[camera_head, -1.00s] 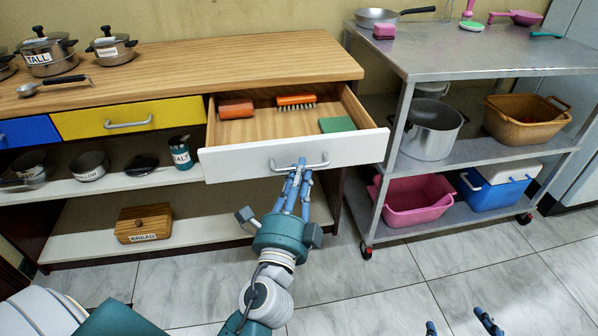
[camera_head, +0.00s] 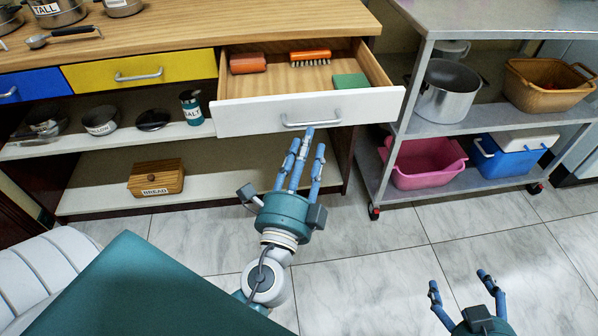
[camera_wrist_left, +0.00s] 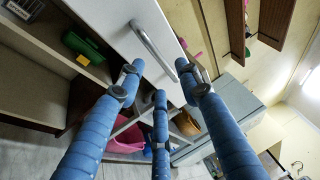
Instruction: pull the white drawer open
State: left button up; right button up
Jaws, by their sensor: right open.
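The white drawer (camera_head: 250,119) is pulled out of the wooden counter, with its inside showing. Its metal handle (camera_head: 311,123) is on the front panel. My left gripper (camera_head: 305,146) is just in front of and below the handle, fingers spread and empty. In the left wrist view, the handle (camera_wrist_left: 153,48) lies beyond the spread blue fingers (camera_wrist_left: 163,82) with nothing held; whether a fingertip touches it is hard to tell. My right gripper (camera_head: 458,284) is open and empty low at the right, over the floor.
The drawer holds a red-orange block (camera_head: 248,63), a brush (camera_head: 311,57) and a green sponge (camera_head: 350,81). A yellow drawer (camera_head: 140,70) is shut at its left. A metal cart (camera_head: 425,128) with a pot and tubs stands close at the right. The tiled floor in front is clear.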

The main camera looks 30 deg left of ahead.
pick_arm(q)
jog(key=v, duration=0.7)
dwell(0.3)
